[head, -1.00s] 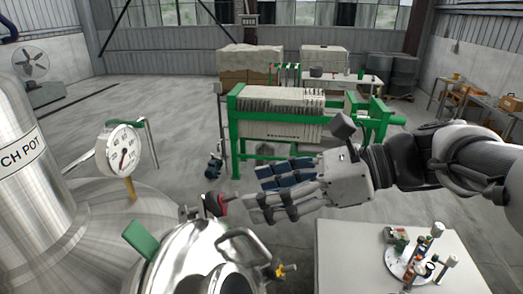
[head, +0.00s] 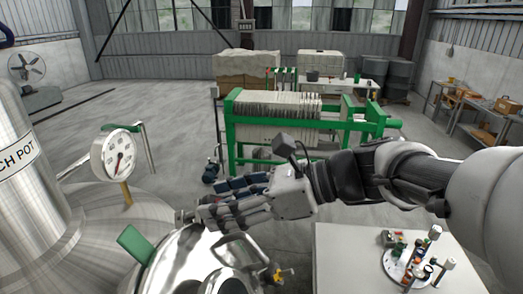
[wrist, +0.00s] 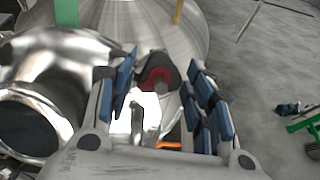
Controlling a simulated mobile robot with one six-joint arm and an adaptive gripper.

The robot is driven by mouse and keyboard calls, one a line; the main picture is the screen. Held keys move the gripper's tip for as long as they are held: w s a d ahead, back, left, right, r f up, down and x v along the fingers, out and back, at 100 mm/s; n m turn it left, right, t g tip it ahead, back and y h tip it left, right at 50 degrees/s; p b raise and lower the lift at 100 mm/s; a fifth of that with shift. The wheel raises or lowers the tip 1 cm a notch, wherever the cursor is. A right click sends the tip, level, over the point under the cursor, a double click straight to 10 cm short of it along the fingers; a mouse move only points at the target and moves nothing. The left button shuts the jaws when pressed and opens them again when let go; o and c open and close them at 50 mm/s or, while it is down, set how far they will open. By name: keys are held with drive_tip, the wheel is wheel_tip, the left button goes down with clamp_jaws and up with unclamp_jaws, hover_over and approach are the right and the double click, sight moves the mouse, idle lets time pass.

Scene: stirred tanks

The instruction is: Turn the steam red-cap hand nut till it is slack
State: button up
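The red-cap hand nut (wrist: 158,76), dark with a red middle, shows in the wrist view by the shiny metal lid. My gripper (wrist: 162,72) is open, with its blue-padded fingers to either side of the nut and visible gaps between them. In the head view my gripper (head: 204,202) is over the right edge of the tank lid (head: 185,250), and its fingers hide the nut. I cannot tell whether the nut lies fully between the fingertips in depth.
A dial gauge (head: 118,153) and a green handle (head: 136,243) stand left of the gripper. A bent metal handle (head: 245,248) and a yellow fitting (head: 281,275) are close below it. A white table (head: 345,250) with small items is at the right. A green filter press (head: 232,135) stands behind.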

drive_tip(key=c, duration=0.7)
drive_tip(key=shift+n, duration=0.5)
drive_tip(key=n+g+b, duration=0.1)
drive_tip(key=n, duration=0.4)
drive_tip(key=shift+b, duration=0.4)
drive_tip(key=n+g+b, duration=0.1)
drive_tip(key=n, duration=0.5)
drive_tip(key=shift+w+h+b, duration=0.1)
drive_tip(key=shift+h+b, duration=0.25)
drive_tip(key=shift+h, duration=0.05)
drive_tip(key=n+b, duration=0.1)
drive_tip(key=n, duration=0.2)
drive_tip(key=n+b, duration=0.1)
drive_tip(key=n, duration=0.2)
drive_tip(key=shift+n+g+h, duration=0.3)
drive_tip(key=shift+h, duration=0.1)
drive_tip(key=n+h+b, duration=0.1)
drive_tip(key=n+b, duration=0.1)
drive_tip(key=n, duration=0.3)
drive_tip(key=shift+r, duration=0.15)
drive_tip(key=shift+n, duration=0.4)
